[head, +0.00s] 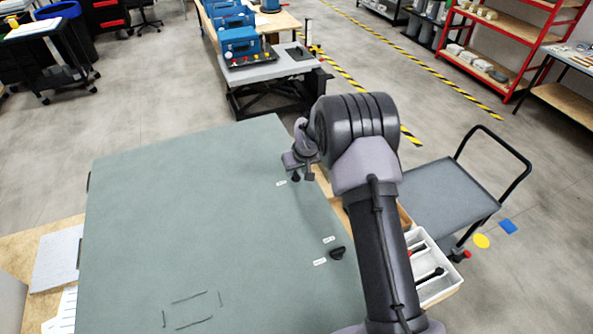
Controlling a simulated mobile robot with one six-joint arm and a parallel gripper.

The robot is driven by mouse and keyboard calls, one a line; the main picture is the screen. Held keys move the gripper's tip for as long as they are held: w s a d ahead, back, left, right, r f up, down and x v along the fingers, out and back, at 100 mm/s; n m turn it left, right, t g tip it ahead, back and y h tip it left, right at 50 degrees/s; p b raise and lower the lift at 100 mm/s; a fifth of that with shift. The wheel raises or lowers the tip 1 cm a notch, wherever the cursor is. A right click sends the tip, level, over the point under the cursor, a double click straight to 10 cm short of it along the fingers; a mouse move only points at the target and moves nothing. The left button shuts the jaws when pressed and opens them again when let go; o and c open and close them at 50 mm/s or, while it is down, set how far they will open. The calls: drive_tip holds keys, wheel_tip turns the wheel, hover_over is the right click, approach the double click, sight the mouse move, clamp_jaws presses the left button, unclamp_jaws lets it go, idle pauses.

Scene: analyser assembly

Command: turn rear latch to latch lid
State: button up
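The lid (190,200) is a large flat grey-green panel that fills the lower left of the head view. A dark latch knob (337,254) stands on its right side, near two small white labels. A small dark part (296,178), probably the rear latch, shows at the lid's far right edge beside another white label. My gripper (303,174) points down right over this part. Its fingers are small and partly merged with the dark part, so I cannot tell whether they touch or grip it.
A white tray (438,285) with black-handled tools lies right of my arm. A grey trolley (445,190) with a black handle stands beyond it. A bench (268,68) with blue devices is at the back. Papers (58,258) lie left of the lid. The lid's middle is clear.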

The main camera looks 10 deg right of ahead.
drive_tip(key=shift+w+f, duration=0.2)
drive_tip(key=shift+f, duration=0.3)
drive_tip(key=shift+c, duration=0.3)
clamp_jaws()
